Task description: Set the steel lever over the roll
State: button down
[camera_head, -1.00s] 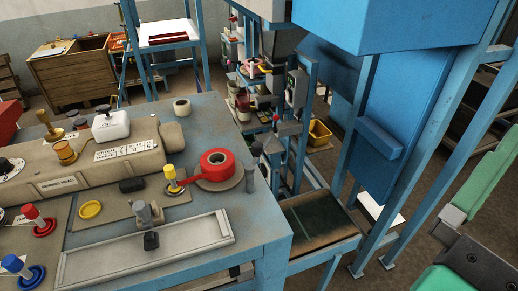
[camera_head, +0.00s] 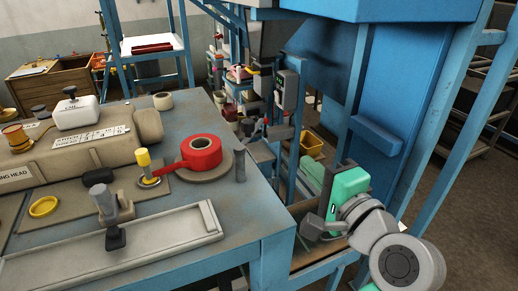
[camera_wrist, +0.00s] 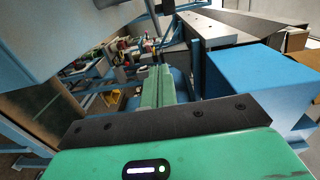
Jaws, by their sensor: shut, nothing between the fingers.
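The roll is a red tape roll (camera_head: 202,152) lying on a round plate near the table's right edge. Its loose end reaches left to a yellow-topped post (camera_head: 145,163). A grey upright post (camera_head: 240,165) stands just right of the roll; a grey block shows behind it. Another grey piece with a black knob (camera_head: 115,238) stands at the front tray. I cannot tell which grey part is the steel lever.
Blue frame posts and a big blue cabinet (camera_head: 400,85) stand close around my arm on the right.

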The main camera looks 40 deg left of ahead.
jog(key=shift+r, duration=0.1)
jog(key=p, duration=0.2)
send_near(259, 126)
jog(key=w, duration=0.2)
jog(key=a, duration=0.4)
jog(key=shift+s+p, duration=0.25)
jog(key=shift+p, duration=0.1)
jog(key=shift+s+a, duration=0.15)
jog(key=shift+a, duration=0.3)
